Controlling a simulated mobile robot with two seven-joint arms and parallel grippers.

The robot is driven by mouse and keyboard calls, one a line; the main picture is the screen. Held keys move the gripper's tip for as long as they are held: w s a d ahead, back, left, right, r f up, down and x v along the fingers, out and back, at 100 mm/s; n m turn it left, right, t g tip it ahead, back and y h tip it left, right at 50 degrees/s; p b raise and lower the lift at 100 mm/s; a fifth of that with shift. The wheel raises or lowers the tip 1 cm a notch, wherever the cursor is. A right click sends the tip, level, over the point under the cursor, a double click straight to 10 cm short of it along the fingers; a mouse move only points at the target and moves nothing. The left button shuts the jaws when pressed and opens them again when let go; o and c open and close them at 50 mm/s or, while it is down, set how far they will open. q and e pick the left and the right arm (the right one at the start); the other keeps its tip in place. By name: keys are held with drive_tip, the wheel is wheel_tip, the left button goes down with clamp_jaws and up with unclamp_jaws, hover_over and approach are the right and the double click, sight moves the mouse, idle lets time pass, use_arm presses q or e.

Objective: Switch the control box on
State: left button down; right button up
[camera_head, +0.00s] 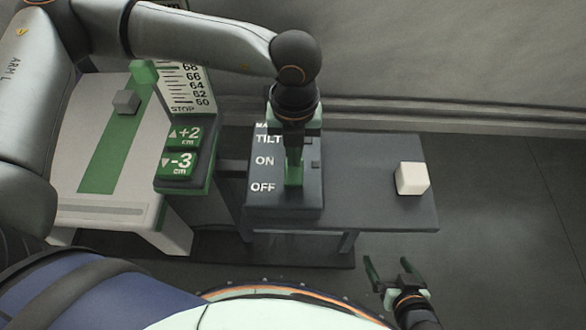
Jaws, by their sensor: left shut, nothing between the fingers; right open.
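The control box (268,207) is a dark box with the white labels TILT, ON and OFF down its left side. My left gripper (293,180) points down over the box, its fingers shut and empty beside the ON and OFF labels. The gripper and wrist cover much of the box's top, so a switch and its position cannot be made out. My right gripper (395,273) is open and empty, low in the view and to the right, apart from the box.
A white cube (411,179) sits on the dark shelf (375,210) right of the box. To the left, a green panel shows +2 (186,136) and -3 (179,165) buttons beside a scale. A light table (72,200) with a green strip carries a grey block (126,102). Floor at right is clear.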

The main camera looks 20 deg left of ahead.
use_arm(q)
drive_tip(key=shift+r+p, duration=1.7)
drive_tip(key=shift+r, duration=1.8)
drive_tip(key=shift+s+f, duration=0.1)
